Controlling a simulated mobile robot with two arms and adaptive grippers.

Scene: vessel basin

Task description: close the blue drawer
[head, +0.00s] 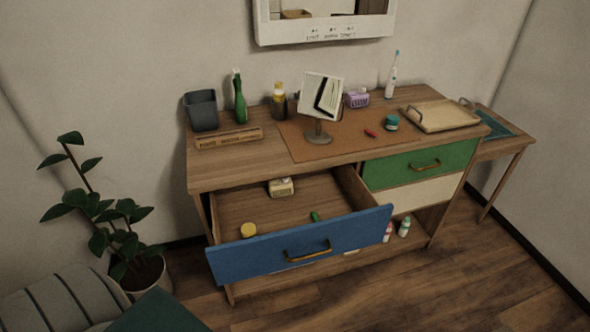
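The blue drawer (240,259) is pulled well out of the left side of the wooden dresser (240,170). Its front carries a brass bar handle (308,251). Inside the drawer are a small cream box (281,187) at the back, a yellow round lid or jar (248,230) at the front left, and a green item (315,216) near the front. The lower part of its interior is hidden by the blue front. Neither of my grippers shows in the head view.
A green drawer (400,171) and a cream drawer (428,192) at right are shut. Small bottles (404,226) stand on the shelf below. A potted plant (118,235) and a striped cushion (60,300) are at left. Floor in front right is clear.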

